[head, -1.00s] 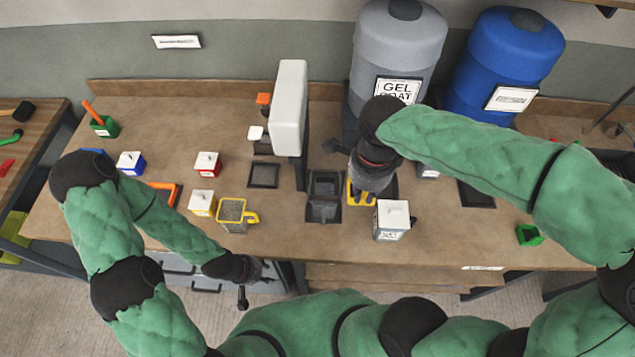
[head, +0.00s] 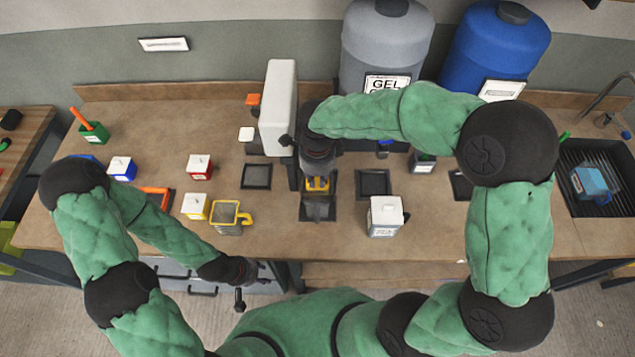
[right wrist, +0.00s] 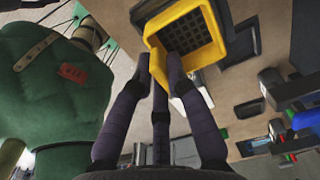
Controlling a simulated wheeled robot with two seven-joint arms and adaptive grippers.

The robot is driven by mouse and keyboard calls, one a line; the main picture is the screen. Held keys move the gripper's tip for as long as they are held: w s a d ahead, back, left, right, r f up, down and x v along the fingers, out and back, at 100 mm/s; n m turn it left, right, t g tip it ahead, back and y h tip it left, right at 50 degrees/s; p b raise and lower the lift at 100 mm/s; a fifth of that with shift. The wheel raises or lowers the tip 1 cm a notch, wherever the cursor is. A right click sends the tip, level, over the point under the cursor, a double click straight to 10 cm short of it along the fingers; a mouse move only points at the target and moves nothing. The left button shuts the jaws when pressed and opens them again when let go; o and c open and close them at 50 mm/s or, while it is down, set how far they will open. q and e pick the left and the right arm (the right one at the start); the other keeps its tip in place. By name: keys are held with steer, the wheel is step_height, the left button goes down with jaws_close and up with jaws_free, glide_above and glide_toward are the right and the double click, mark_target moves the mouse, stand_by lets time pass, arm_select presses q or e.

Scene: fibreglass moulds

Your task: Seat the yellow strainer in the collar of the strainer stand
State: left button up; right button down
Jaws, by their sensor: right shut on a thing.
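The yellow strainer (head: 318,184) is a square yellow frame with a dark mesh; it shows close up in the right wrist view (right wrist: 208,48). My right gripper (head: 319,168) is shut on the strainer's near edge, as its fingers in the right wrist view (right wrist: 162,72) show. The dark strainer stand (head: 318,209) is below and just in front of the strainer in the head view. The strainer and gripper hide its collar, so I cannot tell whether they touch. My left gripper (head: 242,280) hangs at the table's front edge, away from the strainer; its fingers are unclear.
A tall white block (head: 279,105) on a dark post stands close left of my right gripper. The grey gel coat drum (head: 385,45) is behind. Empty dark trays (head: 374,184) lie on the table.

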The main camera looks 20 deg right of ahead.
step_height(320, 180, down, 3)
steer(key=shift+r, duration=0.2)
steer(key=shift+f+b, duration=0.15)
steer(key=shift+b, duration=0.15)
steer(key=c, duration=1.2)
jaws_free()
steer(key=shift+c, duration=0.2)
steer(key=shift+r, duration=0.2)
steer(key=shift+r+p, duration=0.3)
steer(key=shift+p, duration=0.05)
step_height(320, 180, up, 12)
steer(key=shift+f, duration=0.25)
